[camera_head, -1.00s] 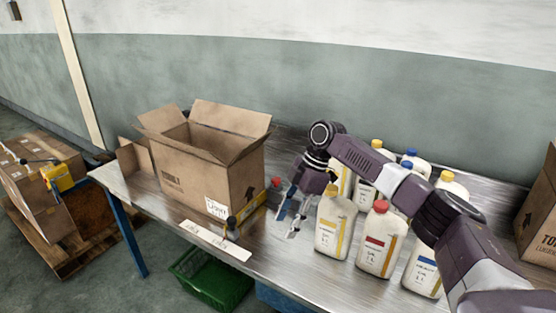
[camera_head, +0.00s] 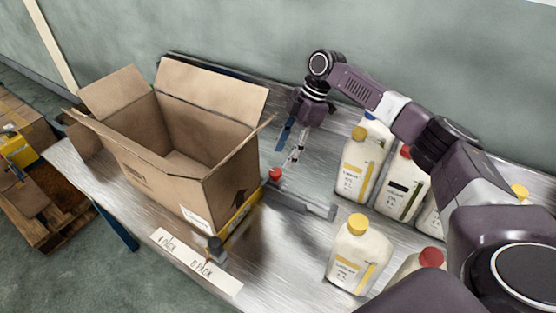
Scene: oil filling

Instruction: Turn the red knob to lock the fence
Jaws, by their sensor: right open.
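My right gripper (camera_head: 289,150) reaches down from above, a little behind and right of the knob. Its fingers are apart and hold nothing. The gap between the fingers and the knob is hard to judge. My left gripper is not in view.
The open box (camera_head: 150,172) stands on the metal table with its flaps up, against a yellow strip (camera_head: 240,218) and a black knob (camera_head: 215,246). Oil bottles (camera_head: 357,257) with yellow and red caps crowd the right side. A label strip (camera_head: 194,262) lies along the front edge.

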